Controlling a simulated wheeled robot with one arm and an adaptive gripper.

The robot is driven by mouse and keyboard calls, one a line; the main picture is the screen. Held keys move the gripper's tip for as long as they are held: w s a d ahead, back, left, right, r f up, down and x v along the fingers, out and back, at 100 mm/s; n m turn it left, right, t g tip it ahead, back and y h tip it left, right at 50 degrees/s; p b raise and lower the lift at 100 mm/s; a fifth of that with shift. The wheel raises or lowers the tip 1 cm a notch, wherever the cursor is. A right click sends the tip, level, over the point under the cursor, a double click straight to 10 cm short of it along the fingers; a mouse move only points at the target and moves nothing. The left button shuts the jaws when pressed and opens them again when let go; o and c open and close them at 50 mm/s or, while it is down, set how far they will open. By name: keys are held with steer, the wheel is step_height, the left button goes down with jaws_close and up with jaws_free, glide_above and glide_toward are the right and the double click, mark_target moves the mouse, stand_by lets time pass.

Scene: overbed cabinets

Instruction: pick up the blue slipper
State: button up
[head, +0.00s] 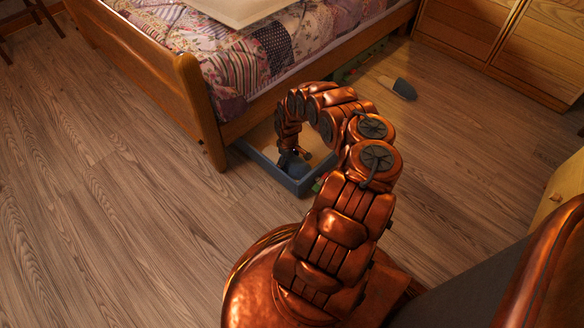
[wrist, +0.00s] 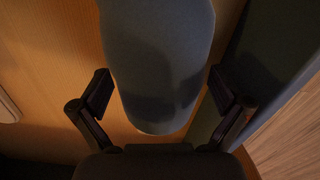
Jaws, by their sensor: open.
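A blue-grey slipper (wrist: 158,50) fills the middle of the wrist view, its rounded end toward my gripper. It lies on the wood-coloured bottom of a shallow blue-grey box (head: 265,172) at the bed's corner. My gripper (wrist: 159,90) is open, with one finger on each side of the slipper and a gap on both sides. In the head view my gripper (head: 292,156) reaches down into the box, and my arm hides most of the slipper there. Another grey-blue slipper (head: 404,89) lies on the floor farther back.
The bed (head: 190,100) with a patchwork cover stands over part of the box. The box's side wall (wrist: 265,60) runs close to the right finger. Wooden cabinets (head: 500,45) stand at the back right. The floor (head: 110,190) at the left is clear.

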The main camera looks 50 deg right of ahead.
steer(key=shift+f, duration=0.4)
steer(key=shift+r, duration=0.1)
steer(key=shift+c, duration=0.4)
steer(key=c, duration=0.8)
